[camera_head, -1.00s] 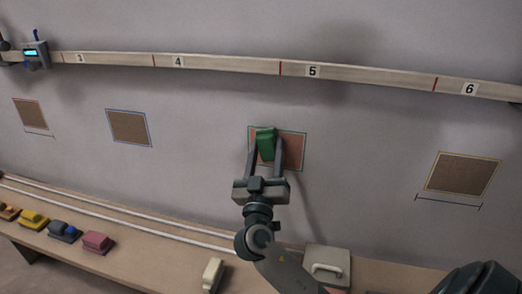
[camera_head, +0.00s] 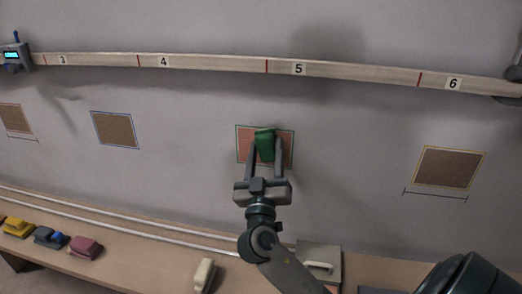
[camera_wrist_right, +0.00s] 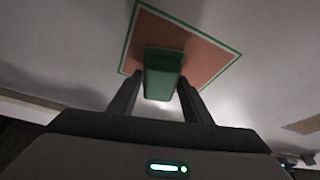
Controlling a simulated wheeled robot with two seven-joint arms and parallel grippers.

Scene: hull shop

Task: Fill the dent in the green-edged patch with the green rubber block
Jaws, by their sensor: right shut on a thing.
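The green-edged patch (camera_head: 286,152) is a reddish-brown rectangle on the grey wall, below the 5 mark. My right gripper (camera_head: 265,152) is shut on the green rubber block (camera_head: 265,143) and holds it in front of the patch's middle. In the right wrist view the block (camera_wrist_right: 163,75) sits between the two fingers, over the lower middle of the patch (camera_wrist_right: 205,58). Whether the block touches the patch I cannot tell. The dent is not visible; the block may cover it. My left gripper is not in view.
A numbered wooden rail (camera_head: 215,64) crosses the wall above. A blue-edged patch (camera_head: 115,130) is to the left and a yellow-edged one (camera_head: 449,167) to the right. The bench below holds a maroon block (camera_head: 86,248), a cream-handled tool (camera_head: 203,275) and a handled plate (camera_head: 319,258).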

